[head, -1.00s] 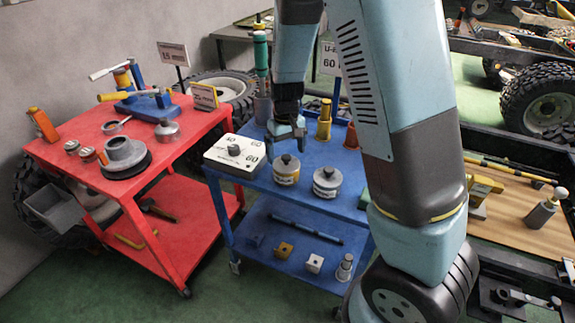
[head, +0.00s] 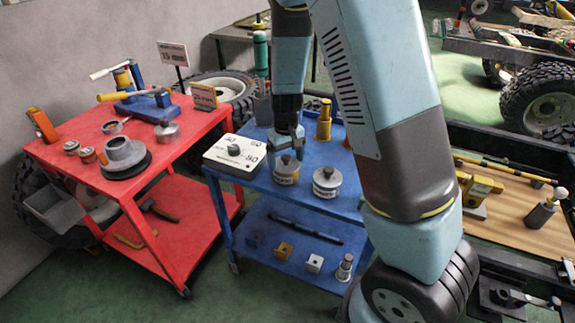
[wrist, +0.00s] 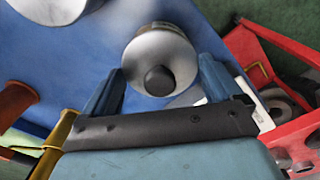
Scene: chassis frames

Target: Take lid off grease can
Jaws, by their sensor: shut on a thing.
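Two grey cans with lids and dark knobs stand on the blue cart's top. The left can (head: 286,178) has a yellowish label band; the right can (head: 327,190) stands beside it. My gripper (head: 287,153) is down over the left can. In the wrist view, my fingers are at both sides of its round metal lid (wrist: 146,50), with the black knob (wrist: 160,80) between them. My gripper is shut on this lid, which appears still seated on the can. The exact contact points are hard to see. I cannot read the can's label.
A white box with a dial (head: 233,158) sits left of the cans. A yellow cylinder (head: 324,122) stands behind them. The red cart (head: 75,160) at left carries tools and small tins. My arm hides the cart's right side.

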